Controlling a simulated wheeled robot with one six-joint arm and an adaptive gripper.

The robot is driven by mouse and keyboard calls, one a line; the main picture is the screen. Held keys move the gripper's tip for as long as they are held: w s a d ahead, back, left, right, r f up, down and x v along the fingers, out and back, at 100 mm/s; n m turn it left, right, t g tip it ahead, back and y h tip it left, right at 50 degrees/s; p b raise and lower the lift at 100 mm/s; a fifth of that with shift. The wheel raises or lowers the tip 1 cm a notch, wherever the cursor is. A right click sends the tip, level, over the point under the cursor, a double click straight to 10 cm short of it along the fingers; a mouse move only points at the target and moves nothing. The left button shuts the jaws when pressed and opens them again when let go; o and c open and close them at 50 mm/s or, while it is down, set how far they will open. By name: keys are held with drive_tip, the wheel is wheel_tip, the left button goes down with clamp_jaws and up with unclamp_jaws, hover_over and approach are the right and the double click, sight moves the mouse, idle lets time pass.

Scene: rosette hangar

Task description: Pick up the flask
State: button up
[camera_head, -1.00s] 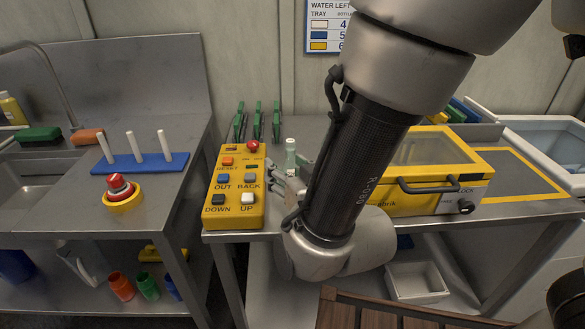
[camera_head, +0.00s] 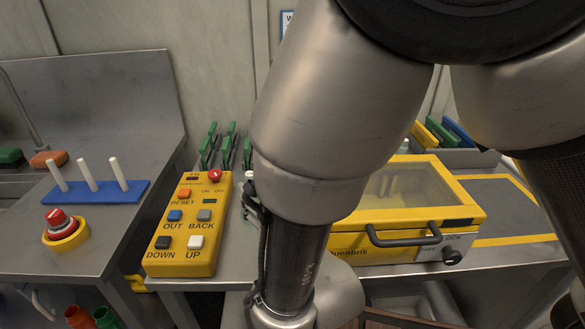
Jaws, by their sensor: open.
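A small pale piece (camera_head: 249,177) shows at the left edge of my arm, behind the control box. It may be the top of the flask, but the rest is hidden by my arm. Another pale, greenish top (camera_head: 405,146) shows behind the yellow case; I cannot tell what it belongs to. My gripper is hidden behind my own arm, which covers the middle of the view, so its distance from the flask cannot be seen.
A yellow control box (camera_head: 166,256) with buttons stands left of my arm. A yellow windowed case (camera_head: 408,211) stands to the right. Green clips (camera_head: 228,146) stand behind. A blue peg base (camera_head: 96,193) and red stop button (camera_head: 60,221) sit on the left counter.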

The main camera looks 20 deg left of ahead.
sight(250, 173)
drive_tip(key=x, duration=0.7)
drive_tip(key=shift+w, duration=0.15)
drive_tip(key=shift+c, duration=0.4)
clamp_jaws()
